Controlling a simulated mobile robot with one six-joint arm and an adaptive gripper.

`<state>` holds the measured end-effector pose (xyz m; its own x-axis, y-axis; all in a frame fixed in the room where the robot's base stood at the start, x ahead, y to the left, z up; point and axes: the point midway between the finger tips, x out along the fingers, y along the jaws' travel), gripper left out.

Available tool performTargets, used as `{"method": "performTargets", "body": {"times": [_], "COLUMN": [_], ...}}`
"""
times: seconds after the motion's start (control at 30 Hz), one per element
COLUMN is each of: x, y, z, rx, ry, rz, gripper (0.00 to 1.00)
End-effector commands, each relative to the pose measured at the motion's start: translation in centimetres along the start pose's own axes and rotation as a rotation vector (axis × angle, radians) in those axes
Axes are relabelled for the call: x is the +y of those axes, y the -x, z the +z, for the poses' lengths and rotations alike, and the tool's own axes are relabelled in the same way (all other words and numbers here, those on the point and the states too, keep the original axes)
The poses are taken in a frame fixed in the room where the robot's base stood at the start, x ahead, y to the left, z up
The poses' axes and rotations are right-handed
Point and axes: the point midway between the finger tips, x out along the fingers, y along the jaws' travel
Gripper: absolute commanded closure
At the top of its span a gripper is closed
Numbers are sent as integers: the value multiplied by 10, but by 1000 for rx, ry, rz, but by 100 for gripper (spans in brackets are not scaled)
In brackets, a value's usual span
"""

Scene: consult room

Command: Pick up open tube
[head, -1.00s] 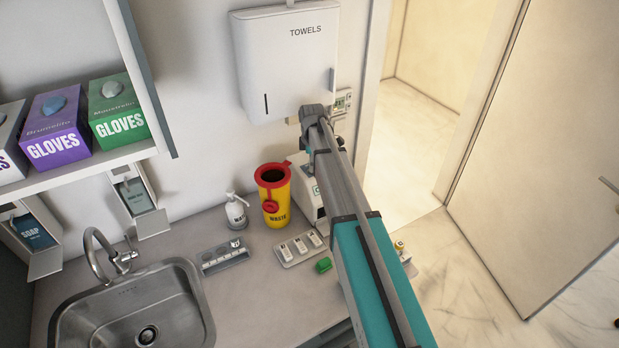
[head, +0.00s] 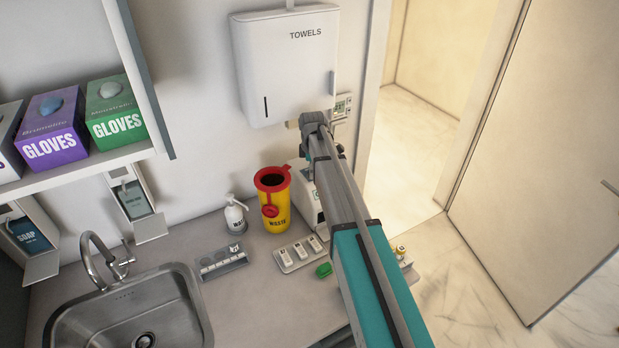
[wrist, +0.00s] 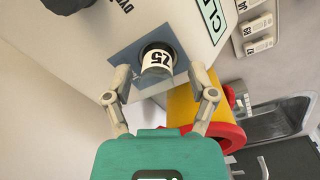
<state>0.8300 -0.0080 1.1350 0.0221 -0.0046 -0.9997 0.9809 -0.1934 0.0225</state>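An open tube (wrist: 157,62) with a white label reading 25 stands in a blue-grey recess of a white machine (wrist: 95,38) in the wrist view. Its dark round mouth faces the camera. My gripper (wrist: 158,86) is open, with one finger on each side and slightly short of the tube. I cannot tell whether either finger touches it. In the head view my arm hides the tube and most of the white machine (head: 304,190).
A yellow waste bin with a red rim (head: 276,210) stands left of the machine, close to my gripper in the wrist view. A tray of labelled items (head: 300,254), a green object (head: 323,270), a pump bottle (head: 236,216) and a sink (head: 125,318) are nearby. A towel dispenser (head: 285,70) hangs above.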

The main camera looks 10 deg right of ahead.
Motion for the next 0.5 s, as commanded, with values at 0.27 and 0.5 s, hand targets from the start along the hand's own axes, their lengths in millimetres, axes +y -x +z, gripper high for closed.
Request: {"method": "performTargets", "body": {"times": [0.27,0.5], "x": [0,0], "y": [0,0], "z": [0,0], "rx": [0,0], "ry": [0,0], "rz": [0,0], "gripper": [86,92]}}
